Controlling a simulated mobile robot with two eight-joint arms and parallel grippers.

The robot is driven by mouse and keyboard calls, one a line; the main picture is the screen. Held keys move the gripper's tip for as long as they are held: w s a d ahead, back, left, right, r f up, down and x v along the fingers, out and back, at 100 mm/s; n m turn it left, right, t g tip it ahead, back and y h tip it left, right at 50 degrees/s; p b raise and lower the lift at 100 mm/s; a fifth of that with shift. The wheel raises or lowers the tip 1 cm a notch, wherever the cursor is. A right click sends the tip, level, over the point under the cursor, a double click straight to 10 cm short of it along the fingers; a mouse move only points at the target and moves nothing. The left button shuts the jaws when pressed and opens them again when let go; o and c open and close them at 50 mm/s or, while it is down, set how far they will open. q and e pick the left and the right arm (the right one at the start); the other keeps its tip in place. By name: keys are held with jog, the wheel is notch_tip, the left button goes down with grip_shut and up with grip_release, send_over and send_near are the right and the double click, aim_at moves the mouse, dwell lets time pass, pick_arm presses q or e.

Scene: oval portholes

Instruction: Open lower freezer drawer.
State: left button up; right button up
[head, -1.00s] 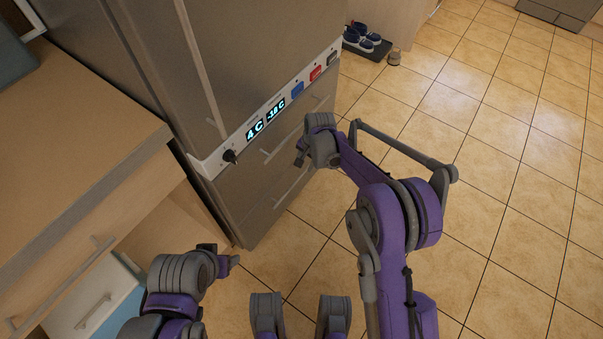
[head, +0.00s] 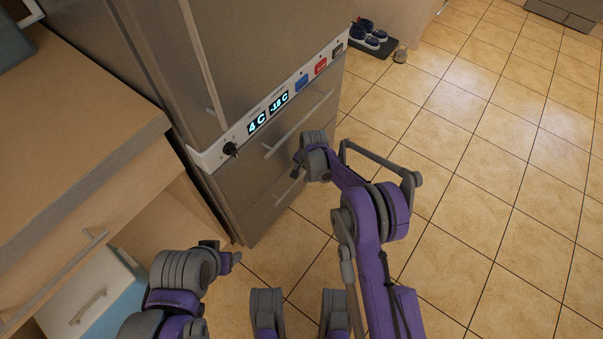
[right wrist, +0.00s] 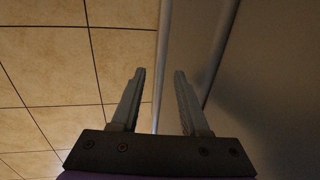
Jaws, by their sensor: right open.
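The steel fridge-freezer has a lower freezer drawer (head: 258,216), which looks shut, with a bar handle (head: 289,189). My right gripper (head: 297,168) is open in front of the drawers, close to this handle. In the right wrist view, my right gripper (right wrist: 159,75) has its two fingers apart. A light bar, apparently the lower handle (right wrist: 164,45), runs through the gap between them. I cannot tell its depth or whether they touch. My left gripper (head: 235,260) is at lower left, away from the drawer; its jaws cannot be made out.
The upper freezer drawer has its own handle (head: 300,122), above my right gripper. A control panel (head: 270,105) with displays and buttons runs above it. A wooden counter (head: 75,130) stands at left. Shoes (head: 368,37) lie on a mat at the back. The tiled floor (head: 490,170) at right is clear.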

grip_shut()
dwell(1.4)
